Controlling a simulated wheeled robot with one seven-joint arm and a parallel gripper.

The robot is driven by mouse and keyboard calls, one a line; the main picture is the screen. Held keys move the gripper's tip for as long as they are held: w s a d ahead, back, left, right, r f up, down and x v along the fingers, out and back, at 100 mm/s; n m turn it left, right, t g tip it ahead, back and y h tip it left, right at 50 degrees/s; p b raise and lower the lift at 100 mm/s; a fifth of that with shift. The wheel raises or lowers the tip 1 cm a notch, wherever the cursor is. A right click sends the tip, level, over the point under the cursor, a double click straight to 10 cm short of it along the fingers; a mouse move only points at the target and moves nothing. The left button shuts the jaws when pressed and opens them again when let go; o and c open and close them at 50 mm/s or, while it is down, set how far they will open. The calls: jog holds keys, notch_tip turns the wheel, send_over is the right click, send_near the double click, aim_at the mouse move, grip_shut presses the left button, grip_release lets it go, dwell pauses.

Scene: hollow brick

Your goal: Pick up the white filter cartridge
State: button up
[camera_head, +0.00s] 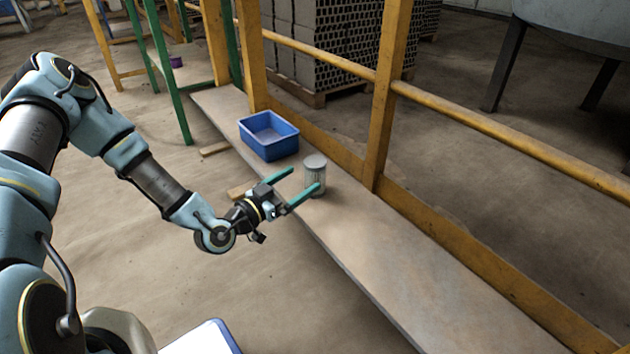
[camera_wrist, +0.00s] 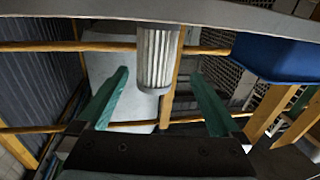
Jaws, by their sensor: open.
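The white filter cartridge (camera_head: 315,176) stands upright on a narrow plank (camera_head: 400,262), a pleated cylinder with a grey cap. In the wrist view the cartridge (camera_wrist: 157,60) shows upside down at the top middle, between the lines of the two fingers. My gripper (camera_head: 298,183) is open and empty, with green fingers pointing at the cartridge from the left. In the head view the nearer fingertip overlaps the cartridge's lower left side. I cannot tell whether it touches. In the wrist view my gripper (camera_wrist: 158,82) has a finger on each side, with the cartridge beyond the tips.
A blue bin (camera_head: 268,136) stands on the plank behind the cartridge; it also shows in the wrist view (camera_wrist: 275,58). A yellow post (camera_head: 386,95) and rail (camera_head: 510,118) run along the plank's far side. The plank's near right part is clear.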

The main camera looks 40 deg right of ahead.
aim_at(316, 170)
jog(key=shift+w+d+r+b, duration=0.1)
jog(key=shift+d+b, duration=0.2)
jog(key=shift+d, duration=0.7)
jog(key=shift+s+d+r+b, duration=0.1)
jog(key=shift+d+b, duration=0.15)
jog(key=shift+d, duration=0.75)
jog(key=shift+w+d+r+b, duration=0.1)
jog(key=shift+d+b, duration=0.2)
jog(key=shift+d, duration=0.7)
jog(key=shift+c, duration=0.4)
jog(key=c, duration=1.4)
